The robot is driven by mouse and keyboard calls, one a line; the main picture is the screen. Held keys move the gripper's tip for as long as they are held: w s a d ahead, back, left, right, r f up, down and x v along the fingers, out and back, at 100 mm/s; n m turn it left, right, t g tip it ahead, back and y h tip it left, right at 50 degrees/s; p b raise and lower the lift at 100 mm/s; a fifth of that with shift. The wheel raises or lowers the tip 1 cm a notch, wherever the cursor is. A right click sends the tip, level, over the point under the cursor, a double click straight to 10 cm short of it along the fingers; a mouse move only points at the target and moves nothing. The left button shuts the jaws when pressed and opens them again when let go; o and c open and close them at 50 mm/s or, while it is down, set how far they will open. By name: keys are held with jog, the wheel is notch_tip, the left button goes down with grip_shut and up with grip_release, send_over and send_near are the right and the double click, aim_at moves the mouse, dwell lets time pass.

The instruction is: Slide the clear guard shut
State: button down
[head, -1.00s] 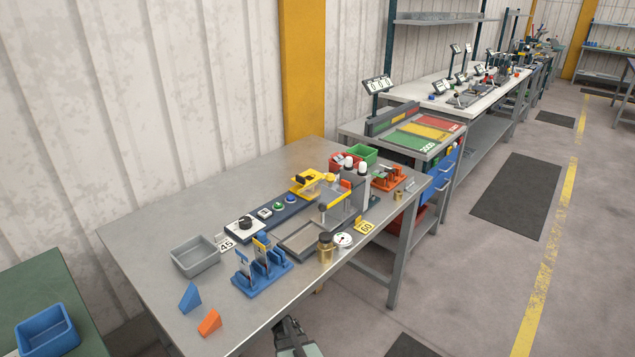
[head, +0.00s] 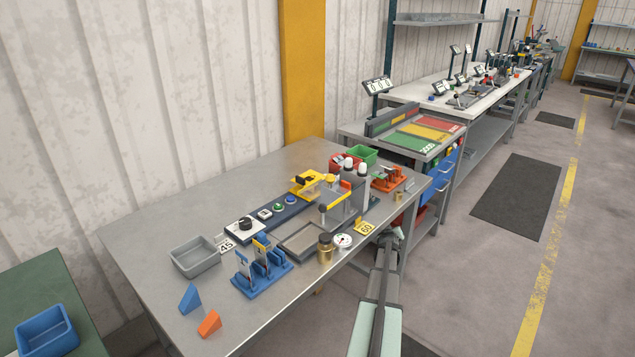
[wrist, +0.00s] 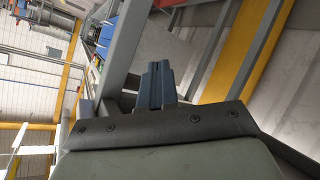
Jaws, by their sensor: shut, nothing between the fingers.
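I cannot clearly make out the clear guard at this size; a pale see-through patch shows near the yellow parts behind the bar. My gripper (head: 393,234) is off the bench's front edge, right of and apart from the bender, touching nothing. In the wrist view my gripper (wrist: 157,84) shows its fingers together and empty. The guard does not show in the wrist view.
A brass weight (head: 325,248), a round dial (head: 343,240) and a yellow "60" card (head: 364,228) stand near the front edge between my arm and the bender. An orange fixture (head: 388,180) is to the right. Open floor lies right of the bench.

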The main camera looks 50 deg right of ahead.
jog(key=s+d+r+h, duration=0.4)
jog(key=s+d+r, duration=0.9)
jog(key=d+r, duration=0.15)
notch_tip(320, 180, up, 6)
jog(key=w, duration=0.3)
jog(key=w+a+r+n+t+y, duration=0.1)
jog(key=w+a+r+n+t, duration=0.15)
jog(key=w+a+r, duration=0.95)
jog(key=w+a+r+n+y, duration=0.1)
jog(key=w+a+r+n, duration=0.1)
jog(key=w+a+r, duration=0.55)
jog(key=w+a+r+n+y, duration=0.2)
jog(key=w+a+r, duration=0.3)
jog(key=w+a, duration=0.5)
jog(key=w+a+n+t+h, duration=0.1)
jog(key=w+a+n+t, duration=0.2)
jog(key=a, duration=1)
jog(key=w+a+n, duration=0.2)
jog(key=w+a, duration=0.3)
jog(key=a, duration=0.9)
jog(key=n+g+h, duration=0.3)
jog(key=n+g, duration=0.8)
jog(key=g, duration=0.3)
send_near(326, 180)
jog(key=shift+t, duration=0.25)
jog(key=x, duration=0.7)
jog(key=shift+r, duration=0.1)
